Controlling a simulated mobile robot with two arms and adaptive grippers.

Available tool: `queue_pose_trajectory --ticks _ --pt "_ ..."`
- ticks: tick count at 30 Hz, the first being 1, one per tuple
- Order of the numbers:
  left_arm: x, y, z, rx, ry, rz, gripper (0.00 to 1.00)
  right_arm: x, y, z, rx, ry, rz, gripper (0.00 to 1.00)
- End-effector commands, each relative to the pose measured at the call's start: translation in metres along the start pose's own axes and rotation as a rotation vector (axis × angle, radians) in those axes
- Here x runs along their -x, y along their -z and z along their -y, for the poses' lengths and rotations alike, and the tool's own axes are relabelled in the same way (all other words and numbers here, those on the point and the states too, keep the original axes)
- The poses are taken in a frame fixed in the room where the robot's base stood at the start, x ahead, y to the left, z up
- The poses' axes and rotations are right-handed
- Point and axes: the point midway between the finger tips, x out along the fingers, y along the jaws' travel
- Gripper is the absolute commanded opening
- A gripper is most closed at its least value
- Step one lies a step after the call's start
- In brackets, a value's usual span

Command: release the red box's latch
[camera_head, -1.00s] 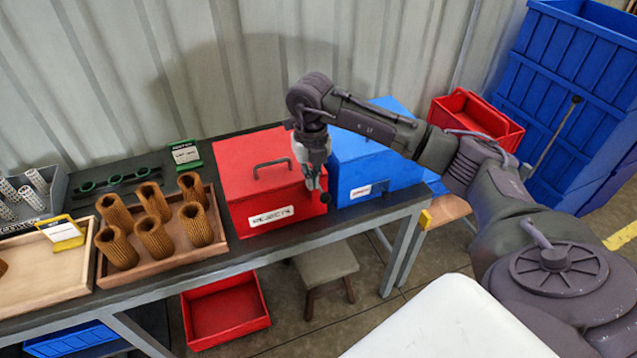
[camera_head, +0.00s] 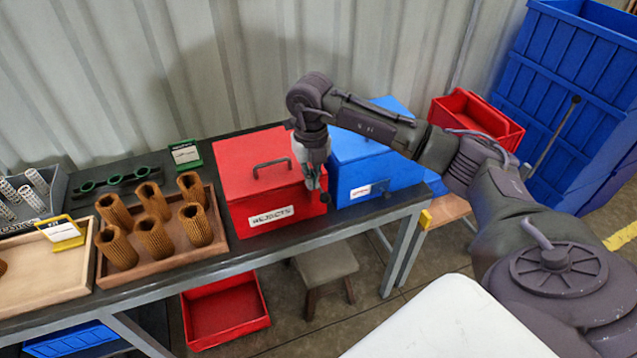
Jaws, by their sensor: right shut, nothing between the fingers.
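The red box (camera_head: 237,178) stands on the dark workbench, its lid down, with a dark handle (camera_head: 272,165) on top and a "REJECTS" label (camera_head: 271,216) on its front. My right gripper (camera_head: 315,186) points down at the box's front right corner, shut with nothing held. A small dark round knob (camera_head: 324,197) shows right beside the fingertips; I cannot tell whether they touch it. The latch itself is not clearly visible, and the gripper covers part of that corner. My left gripper is not in view.
A blue box (camera_head: 372,170) stands close to the right of the red box. A wooden tray (camera_head: 222,243) with several brown cartridges lies to the left. A green-edged card (camera_head: 186,155) stands behind. A stool (camera_head: 327,264) and red bin (camera_head: 226,310) are below the bench.

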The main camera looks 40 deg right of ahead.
Motion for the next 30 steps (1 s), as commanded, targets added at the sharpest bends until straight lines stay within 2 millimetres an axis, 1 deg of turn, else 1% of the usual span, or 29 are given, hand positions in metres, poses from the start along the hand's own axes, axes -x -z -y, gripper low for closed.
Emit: queue_pose_trajectory --ticks 30 --pt "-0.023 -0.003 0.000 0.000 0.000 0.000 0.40 -0.031 0.000 0.000 0.000 0.001 0.000 0.00"
